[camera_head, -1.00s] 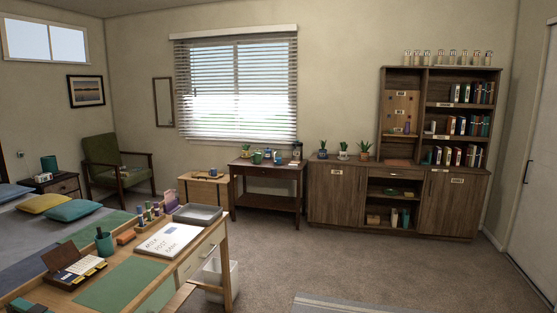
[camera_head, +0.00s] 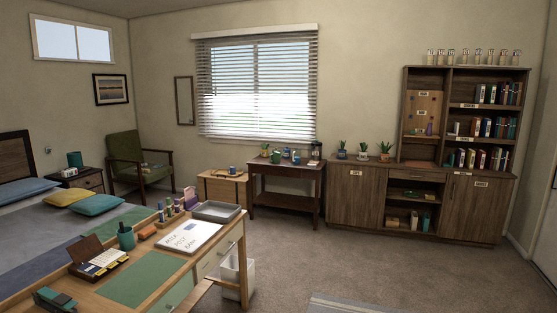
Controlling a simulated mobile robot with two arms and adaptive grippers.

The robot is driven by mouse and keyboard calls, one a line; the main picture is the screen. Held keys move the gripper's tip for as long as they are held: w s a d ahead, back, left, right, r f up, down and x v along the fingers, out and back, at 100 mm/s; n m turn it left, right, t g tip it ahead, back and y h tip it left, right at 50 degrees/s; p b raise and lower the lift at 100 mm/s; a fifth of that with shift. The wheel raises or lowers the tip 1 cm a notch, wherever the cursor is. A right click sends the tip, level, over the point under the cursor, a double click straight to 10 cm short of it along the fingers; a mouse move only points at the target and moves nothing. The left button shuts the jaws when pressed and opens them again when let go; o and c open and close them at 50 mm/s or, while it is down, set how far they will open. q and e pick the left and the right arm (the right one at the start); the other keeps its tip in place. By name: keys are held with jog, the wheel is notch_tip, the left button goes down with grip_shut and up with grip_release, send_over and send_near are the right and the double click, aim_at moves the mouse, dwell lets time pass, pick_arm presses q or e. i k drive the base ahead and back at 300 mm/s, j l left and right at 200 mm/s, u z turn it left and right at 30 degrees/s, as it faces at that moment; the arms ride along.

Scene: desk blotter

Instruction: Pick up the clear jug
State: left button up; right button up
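I cannot make out a clear jug for certain in the head view. A small dark-topped vessel (camera_head: 315,152) stands at the right end of the dark side table (camera_head: 286,168) under the window, too small to tell what it is. A row of small pale, labelled jars (camera_head: 474,57) stands on top of the tall bookcase. Neither of my grippers is in view.
A wooden desk (camera_head: 193,262) with a green blotter (camera_head: 134,281), a grey tray (camera_head: 216,211) and a pen cup (camera_head: 126,237) fills the lower left. A white bin (camera_head: 238,278) stands beside it. The carpet (camera_head: 370,270) in the middle is largely clear.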

aim_at(297, 154)
jog(key=i+z, duration=0.4)
jog(key=i, duration=4)
jog(key=i+l, duration=0.1)
jog(key=i, duration=1.9)
